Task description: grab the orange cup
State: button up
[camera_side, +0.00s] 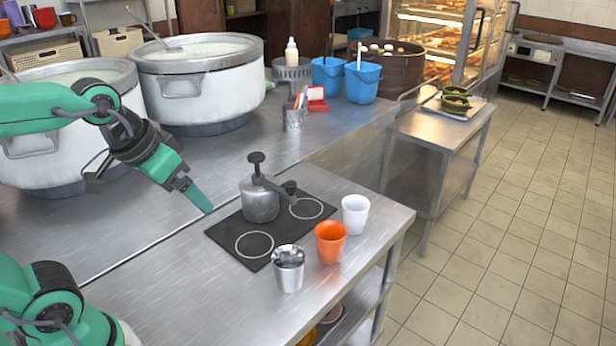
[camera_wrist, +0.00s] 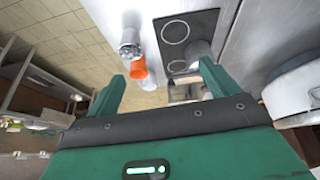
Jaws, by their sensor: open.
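The orange cup (camera_side: 330,243) stands upright near the right edge of the steel counter, between a white cup (camera_side: 355,214) and a metal cup (camera_side: 288,268). In the wrist view the orange cup (camera_wrist: 138,68) shows between my two fingers, beyond the left fingertip. My gripper (camera_side: 200,200) is in the air to the left of the black hob, well apart from the orange cup. In the wrist view my gripper (camera_wrist: 158,78) is open and empty.
A metal pot with a black handle (camera_side: 260,202) stands on the black hob (camera_side: 240,248), between my gripper and the white cup. Large white stockpots (camera_side: 200,90) stand at the back left. Blue bins (camera_side: 362,85) stand farther back. The counter front is clear.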

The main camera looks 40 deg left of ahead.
jog(key=w+d+n+g, duration=0.1)
jog(key=w+d, duration=0.1)
jog(key=w, duration=0.5)
jog(key=n+g, duration=0.4)
jog(key=n, duration=0.1)
send_near(330, 243)
notch_tip(330, 243, down, 5)
jog(key=w+a, duration=0.2)
jog(key=w, duration=0.1)
jog(key=shift+s+f, duration=0.1)
jog(key=shift+f, duration=0.3)
jog(key=shift+f, duration=0.1)
jog(key=shift+f, duration=1.2)
jog(key=shift+f, duration=0.1)
jog(key=shift+f, duration=2.5)
